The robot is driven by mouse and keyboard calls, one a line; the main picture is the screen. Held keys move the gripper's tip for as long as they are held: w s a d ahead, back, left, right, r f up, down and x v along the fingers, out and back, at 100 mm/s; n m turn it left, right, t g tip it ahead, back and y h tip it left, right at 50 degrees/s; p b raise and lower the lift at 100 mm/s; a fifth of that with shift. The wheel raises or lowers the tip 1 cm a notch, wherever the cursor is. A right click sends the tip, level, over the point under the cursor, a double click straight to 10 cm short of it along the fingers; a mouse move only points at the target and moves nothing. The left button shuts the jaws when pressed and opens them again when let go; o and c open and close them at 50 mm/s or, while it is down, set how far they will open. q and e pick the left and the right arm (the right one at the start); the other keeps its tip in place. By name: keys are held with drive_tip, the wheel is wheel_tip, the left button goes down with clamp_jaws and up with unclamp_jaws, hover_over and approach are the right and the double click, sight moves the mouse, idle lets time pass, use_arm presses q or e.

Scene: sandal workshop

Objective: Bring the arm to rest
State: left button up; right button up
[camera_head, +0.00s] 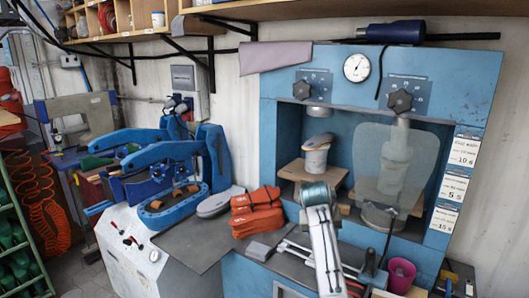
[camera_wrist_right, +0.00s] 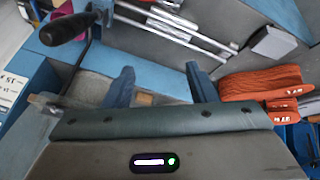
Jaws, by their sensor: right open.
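My right arm (camera_head: 325,250) comes up from the bottom of the head view in front of the blue press, its teal wrist end near the press opening. In the right wrist view my right gripper (camera_wrist_right: 157,70) has its two blue-grey fingers apart, with nothing held between them. A stack of orange sandal straps or pieces (camera_head: 257,212) lies just left of the arm; it also shows at the right of the right wrist view (camera_wrist_right: 262,84). The fingertips are apart from the stack. My left gripper is not in view.
The blue press (camera_head: 485,75) holds a pale last (camera_head: 316,155) on a wooden block. A clear shield (camera_head: 375,165) hangs at right. Metal rods (camera_head: 300,250), a pink cup (camera_head: 401,275) and a grey block (camera_head: 258,251) are close to the arm. A blue clamping machine (camera_head: 165,155) stands left.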

drive_tip(key=s+d+f+y, duration=0.1)
drive_tip(key=s+d+f, duration=0.4)
drive_tip(key=s+f, duration=0.55)
drive_tip(key=s+d+f, duration=0.4)
drive_tip(key=s+f, duration=0.5)
drive_tip(key=s, duration=0.2)
drive_tip(key=s+d+n+y, duration=0.1)
drive_tip(key=s+d+n, duration=0.1)
drive_tip(key=s, duration=2.7)
wheel_tip(320, 180, down, 32)
drive_tip(key=d+g, duration=0.2)
drive_tip(key=s+d+f+g+b, duration=0.1)
drive_tip(key=s+f, duration=1.7)
drive_tip(key=f, duration=0.1)
drive_tip(key=shift+s+d, duration=0.2)
drive_tip(key=shift+s, duration=0.15)
